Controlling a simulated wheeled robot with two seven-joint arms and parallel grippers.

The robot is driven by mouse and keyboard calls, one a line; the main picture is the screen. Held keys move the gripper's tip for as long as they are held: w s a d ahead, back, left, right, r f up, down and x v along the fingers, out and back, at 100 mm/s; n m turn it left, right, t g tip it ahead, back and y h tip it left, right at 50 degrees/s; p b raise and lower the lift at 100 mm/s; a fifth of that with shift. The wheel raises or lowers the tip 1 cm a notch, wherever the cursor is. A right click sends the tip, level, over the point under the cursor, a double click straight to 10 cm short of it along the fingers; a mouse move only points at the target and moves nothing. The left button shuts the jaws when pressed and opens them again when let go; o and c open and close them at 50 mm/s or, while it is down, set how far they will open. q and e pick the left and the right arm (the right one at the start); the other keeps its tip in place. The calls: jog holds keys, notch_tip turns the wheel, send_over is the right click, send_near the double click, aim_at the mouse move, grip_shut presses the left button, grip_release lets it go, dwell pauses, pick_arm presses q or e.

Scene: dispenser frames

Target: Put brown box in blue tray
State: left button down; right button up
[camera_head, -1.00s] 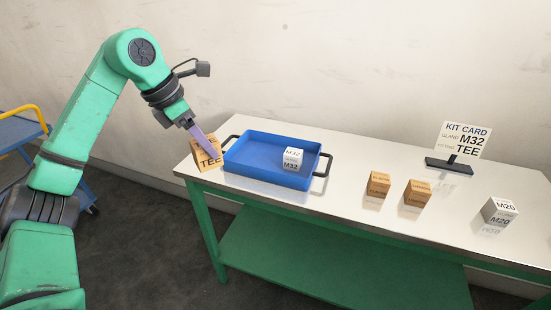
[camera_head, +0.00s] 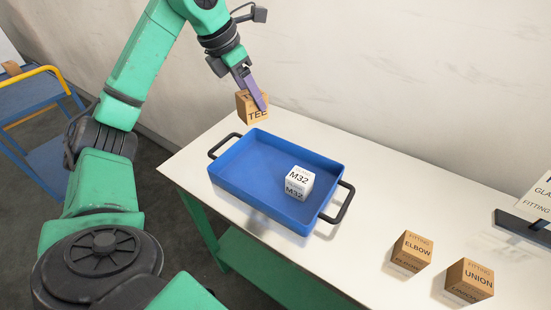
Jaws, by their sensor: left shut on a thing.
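The brown box marked TEE (camera_head: 249,111) is in my left gripper (camera_head: 257,98), whose fingers are shut on it. The box is held above the table's back left part, just behind the blue tray. The blue tray (camera_head: 232,172) lies on the white table, with black handles at its left and right ends. The left part of the tray floor is bare. My right gripper does not show.
Two more brown boxes, ELBOW (camera_head: 412,251) and UNION (camera_head: 469,281), stand on the table (camera_head: 380,215) right of the tray. A kit card stand (camera_head: 522,228) is cut off at the right edge. A blue cart (camera_head: 40,95) with a yellow handle stands at the left.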

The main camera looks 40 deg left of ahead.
aim_at(243, 117)
pick_arm(q)
jog(key=f, duration=0.2)
jog(key=s+f+b, duration=0.1)
jog(key=f, duration=0.1)
jog(key=s+f+b, duration=0.1)
jog(key=f, duration=0.1)
jog(key=shift+s+a+f, duration=0.1)
jog(key=shift+f, duration=0.1)
jog(key=f+b, duration=0.1)
jog(key=f, duration=0.2)
jog(key=f+b, duration=0.1)
jog(key=f, duration=0.3)
jog(key=w+f+b, duration=0.1)
jog(key=f+b, duration=0.1)
jog(key=f, duration=0.1)
jog(key=shift+f, duration=0.5)
jog(key=shift+c, duration=0.6)
grip_release()
jog(key=shift+r, duration=0.1)
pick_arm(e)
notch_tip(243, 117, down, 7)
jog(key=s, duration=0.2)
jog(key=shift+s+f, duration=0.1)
